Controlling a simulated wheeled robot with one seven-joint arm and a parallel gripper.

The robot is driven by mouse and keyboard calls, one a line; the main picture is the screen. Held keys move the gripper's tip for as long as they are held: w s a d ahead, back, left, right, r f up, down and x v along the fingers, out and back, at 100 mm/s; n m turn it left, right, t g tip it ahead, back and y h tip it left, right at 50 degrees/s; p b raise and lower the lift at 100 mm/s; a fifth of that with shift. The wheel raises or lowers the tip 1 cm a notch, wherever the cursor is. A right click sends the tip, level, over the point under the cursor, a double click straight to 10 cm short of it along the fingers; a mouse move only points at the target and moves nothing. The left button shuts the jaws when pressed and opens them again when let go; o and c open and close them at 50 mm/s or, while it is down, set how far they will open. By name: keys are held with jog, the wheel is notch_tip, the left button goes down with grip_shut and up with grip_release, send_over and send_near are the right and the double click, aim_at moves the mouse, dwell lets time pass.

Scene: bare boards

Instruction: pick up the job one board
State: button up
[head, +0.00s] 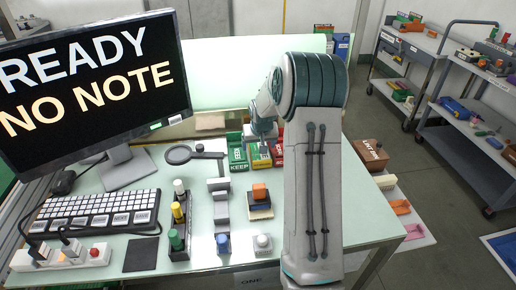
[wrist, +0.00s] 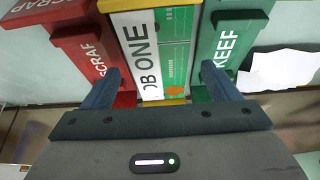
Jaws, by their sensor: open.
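The job one board (wrist: 175,50) shows in the wrist view as a green panel beside a white strip (wrist: 138,48) reading "OB ONE", its first letter not clear. It lies in a yellow-edged holder (wrist: 122,5) between a red SCRAP bin (wrist: 85,55) and a green KEEP bin (wrist: 228,45). My gripper (wrist: 160,82) is open, with one finger on each side of the board's near part and visible space between. In the head view my gripper (head: 263,140) is over the bins, and the board is small and partly hidden there.
In the head view, the green KEEP bin (head: 237,158) and red bin (head: 277,152) flank the middle holder closely. A magnifier (head: 180,154), button blocks (head: 222,242) and a keyboard (head: 98,212) occupy the left table. A brown box (head: 370,153) is to the right.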

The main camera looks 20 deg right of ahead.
jog(key=c, duration=1.1)
jog(key=shift+r, duration=0.1)
